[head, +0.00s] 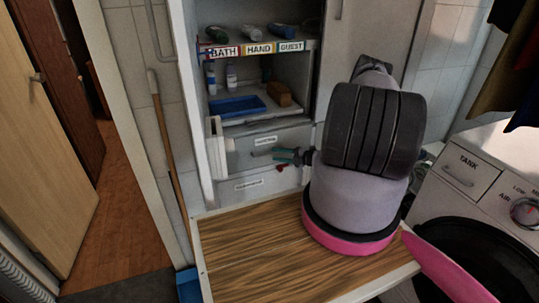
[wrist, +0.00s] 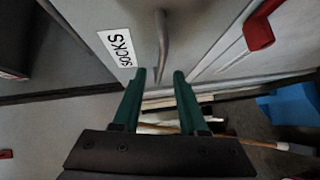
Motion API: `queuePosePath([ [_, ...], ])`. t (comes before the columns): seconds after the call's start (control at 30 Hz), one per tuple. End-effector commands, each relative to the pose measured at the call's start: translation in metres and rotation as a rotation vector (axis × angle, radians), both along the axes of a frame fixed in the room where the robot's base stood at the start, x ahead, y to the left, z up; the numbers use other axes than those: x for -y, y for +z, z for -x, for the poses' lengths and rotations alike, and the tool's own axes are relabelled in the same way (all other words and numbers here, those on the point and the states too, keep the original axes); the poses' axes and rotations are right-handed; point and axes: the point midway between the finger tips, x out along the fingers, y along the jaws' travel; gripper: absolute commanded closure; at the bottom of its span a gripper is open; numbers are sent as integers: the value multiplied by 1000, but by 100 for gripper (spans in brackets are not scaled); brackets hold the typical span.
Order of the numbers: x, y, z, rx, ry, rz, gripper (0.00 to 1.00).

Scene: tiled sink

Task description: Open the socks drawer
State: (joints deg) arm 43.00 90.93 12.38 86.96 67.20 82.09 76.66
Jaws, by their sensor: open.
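The socks drawer (wrist: 190,25) is a pale grey front with a white SOCKS label (wrist: 118,46) in the wrist view. Its curved metal handle (wrist: 162,40) runs down toward the space between my fingertips. My gripper (wrist: 160,75) has two green fingers, open and apart, with the handle's near end between or just beyond their tips; I cannot tell the exact depth. In the head view my gripper (head: 276,156) is in front of the cabinet's drawer fronts, beside the upper drawer's handle (head: 262,153). Labels there are too small to read. The drawer looks closed.
A red handle (wrist: 259,29) is on the neighbouring front. Above are shelves labelled BATH, HAND and GUEST (head: 258,48) and a blue tray (head: 237,106). A wooden top (head: 260,245) lies below my arm. A washing machine (head: 480,200) stands right; a stick (head: 165,150) leans left.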

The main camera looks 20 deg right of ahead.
Motion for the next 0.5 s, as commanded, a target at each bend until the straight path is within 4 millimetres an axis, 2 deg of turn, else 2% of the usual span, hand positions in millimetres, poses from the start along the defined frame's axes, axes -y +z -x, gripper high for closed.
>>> queuePosePath([
  [0.2,-23,-5,-22,0,1,0,58],
  [0.5,-30,-6,-30,-1,0,1,58],
])
